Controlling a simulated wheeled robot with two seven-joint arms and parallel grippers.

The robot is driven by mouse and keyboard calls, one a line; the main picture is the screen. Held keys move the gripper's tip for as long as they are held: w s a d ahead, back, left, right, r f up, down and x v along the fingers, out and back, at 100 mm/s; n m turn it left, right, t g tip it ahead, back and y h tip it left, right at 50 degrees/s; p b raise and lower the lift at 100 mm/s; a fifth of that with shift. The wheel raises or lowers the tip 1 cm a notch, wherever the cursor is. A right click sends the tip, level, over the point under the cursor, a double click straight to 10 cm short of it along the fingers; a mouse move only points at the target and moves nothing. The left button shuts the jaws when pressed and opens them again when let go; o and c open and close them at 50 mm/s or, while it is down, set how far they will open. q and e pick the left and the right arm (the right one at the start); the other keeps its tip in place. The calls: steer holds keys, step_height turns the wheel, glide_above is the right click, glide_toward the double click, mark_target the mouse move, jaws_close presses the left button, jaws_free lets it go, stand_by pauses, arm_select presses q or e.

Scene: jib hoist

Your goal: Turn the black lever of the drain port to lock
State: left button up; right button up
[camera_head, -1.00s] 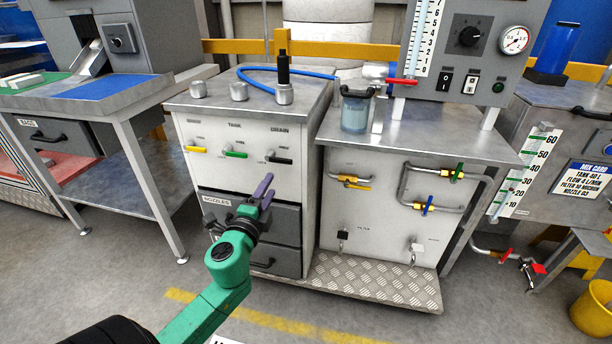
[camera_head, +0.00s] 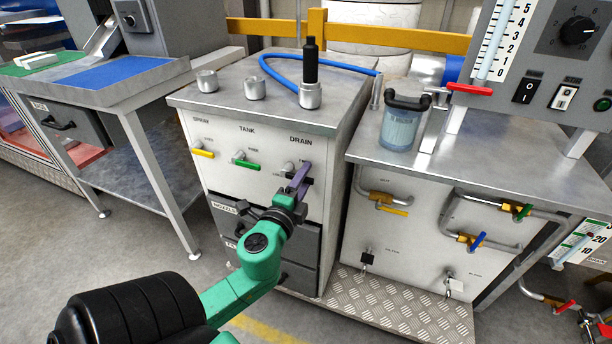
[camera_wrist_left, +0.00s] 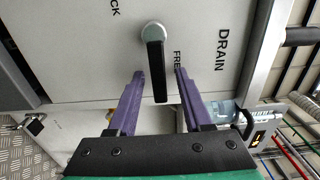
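The black lever (camera_wrist_left: 157,70) of the drain port sits on a round metal hub (camera_wrist_left: 153,31) in the left wrist view. It lies beside the word FREE; the letters CK of another label show at the top left. My left gripper (camera_wrist_left: 160,74) is open, with one purple finger on each side of the lever and a gap on both sides. In the head view my left gripper (camera_head: 300,176) is at the right of the white cabinet front (camera_head: 224,169), under the word DRAIN, and mostly hides the lever. My right gripper is not in view.
A yellow lever (camera_head: 203,153) and a green lever (camera_head: 245,163) are left of the drain port. Grey drawers (camera_head: 300,246) are below. A jar (camera_head: 401,123) and a red-handled valve (camera_head: 469,89) are on the bench to the right.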

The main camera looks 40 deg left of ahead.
arm_select(q)
jaws_close()
stand_by(1.3)
